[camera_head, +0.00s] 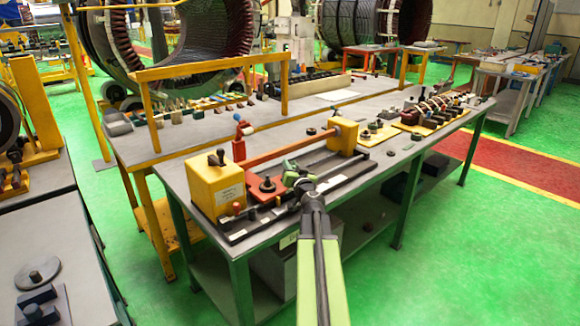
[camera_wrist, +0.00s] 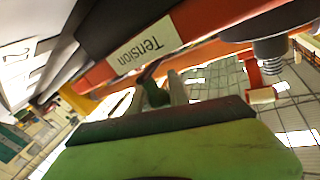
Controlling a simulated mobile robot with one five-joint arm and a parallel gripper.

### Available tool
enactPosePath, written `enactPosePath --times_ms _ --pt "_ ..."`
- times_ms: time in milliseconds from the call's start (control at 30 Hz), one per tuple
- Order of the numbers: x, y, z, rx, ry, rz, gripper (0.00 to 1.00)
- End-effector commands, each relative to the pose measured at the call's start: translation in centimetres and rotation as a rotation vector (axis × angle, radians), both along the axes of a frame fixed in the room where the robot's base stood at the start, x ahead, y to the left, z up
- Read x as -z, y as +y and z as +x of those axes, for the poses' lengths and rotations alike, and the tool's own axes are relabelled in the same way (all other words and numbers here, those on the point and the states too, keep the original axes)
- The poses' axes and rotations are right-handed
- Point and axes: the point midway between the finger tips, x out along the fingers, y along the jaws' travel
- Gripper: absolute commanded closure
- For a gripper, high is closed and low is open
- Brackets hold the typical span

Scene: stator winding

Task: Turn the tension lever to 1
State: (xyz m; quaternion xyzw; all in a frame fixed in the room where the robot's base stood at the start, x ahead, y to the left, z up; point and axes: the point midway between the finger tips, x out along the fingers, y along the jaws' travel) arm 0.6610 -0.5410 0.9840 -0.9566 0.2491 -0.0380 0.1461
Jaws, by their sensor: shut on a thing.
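My gripper (camera_head: 300,184) is at the front of the winding fixture on the bench, at the end of my green arm. In the wrist view my gripper (camera_wrist: 160,92) is shut around a small dark green grip, which looks like part of the tension lever (camera_wrist: 152,95). A white label reading "Tension" (camera_wrist: 143,44) is on a red and black part just above it. The lever's pointing direction and the mark 1 cannot be made out. A white plate with a figure that looks like 2 (camera_wrist: 35,50) is at the left edge.
The fixture has a yellow box (camera_head: 216,187) at left, a yellow post (camera_head: 342,136) at right and an orange bar (camera_head: 285,149) between them. A red plate with a black knob (camera_head: 266,187) is left of my gripper. Small parts (camera_head: 430,113) fill the bench's right end.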

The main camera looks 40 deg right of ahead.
Motion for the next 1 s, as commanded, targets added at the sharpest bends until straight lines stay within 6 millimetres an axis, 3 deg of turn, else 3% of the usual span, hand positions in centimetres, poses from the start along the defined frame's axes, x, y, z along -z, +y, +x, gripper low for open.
enactPosePath --times_ms 600,633,767,1000 --pt "-0.01 0.05 -0.05 0.049 0.000 0.000 1.00" --pt "-0.01 0.05 -0.05 0.049 0.000 0.000 0.77" --pt "0.00 0.04 -0.06 0.049 0.000 0.000 0.60" --pt "0.00 0.03 -0.06 0.049 0.000 0.000 0.57"
